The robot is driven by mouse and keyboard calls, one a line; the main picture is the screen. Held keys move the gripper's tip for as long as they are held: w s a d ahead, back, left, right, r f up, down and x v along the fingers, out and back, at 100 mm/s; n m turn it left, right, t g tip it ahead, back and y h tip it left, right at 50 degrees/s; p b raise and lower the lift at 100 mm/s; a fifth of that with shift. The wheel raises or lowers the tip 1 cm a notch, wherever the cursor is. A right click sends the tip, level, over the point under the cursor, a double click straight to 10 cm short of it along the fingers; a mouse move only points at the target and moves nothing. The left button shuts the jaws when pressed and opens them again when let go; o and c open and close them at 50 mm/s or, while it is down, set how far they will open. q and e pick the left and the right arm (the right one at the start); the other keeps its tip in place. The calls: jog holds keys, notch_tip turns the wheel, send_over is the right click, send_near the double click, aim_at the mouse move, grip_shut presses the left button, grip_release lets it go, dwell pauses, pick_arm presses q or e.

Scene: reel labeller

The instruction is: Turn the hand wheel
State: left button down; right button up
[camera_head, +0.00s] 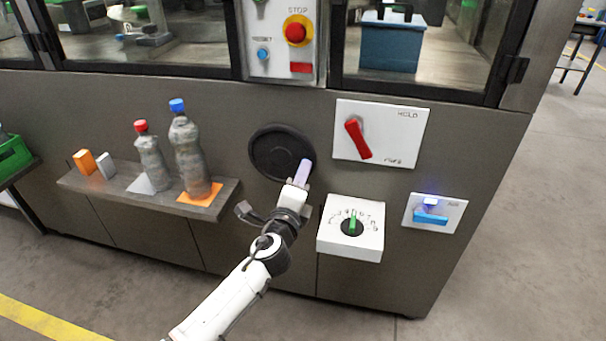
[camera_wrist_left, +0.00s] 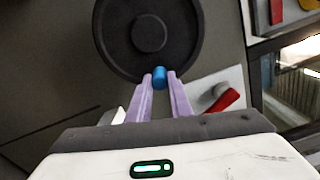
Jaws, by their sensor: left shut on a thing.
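The hand wheel (camera_head: 275,150) is a black disc on the grey front panel of the machine. It also shows at the top of the left wrist view (camera_wrist_left: 118,32), with a round hub in its middle. A blue handle knob (camera_wrist_left: 159,75) stands at the wheel's rim. My left gripper (camera_head: 304,170) is at the right, lower side of the wheel, and its lilac fingers are shut on the knob, one on each side. In the head view the fingers hide the knob. My right gripper is in neither view.
Right of the wheel are a red lever switch (camera_head: 358,138) on a white plate, a white box with a green-pointer dial (camera_head: 352,226) and a blue handle (camera_head: 430,217). A shelf (camera_head: 130,196) with two bottles juts out at left.

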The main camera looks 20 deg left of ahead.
pick_arm(q)
jog(key=shift+w+r, duration=0.1)
jog(key=shift+r, duration=0.6)
jog(key=c, duration=1.6)
grip_release()
jog(key=shift+f, duration=0.1)
jog(key=s, duration=0.3)
jog(key=s+d, duration=0.1)
jog(key=s, duration=0.6)
jog(key=shift+s+d, duration=0.2)
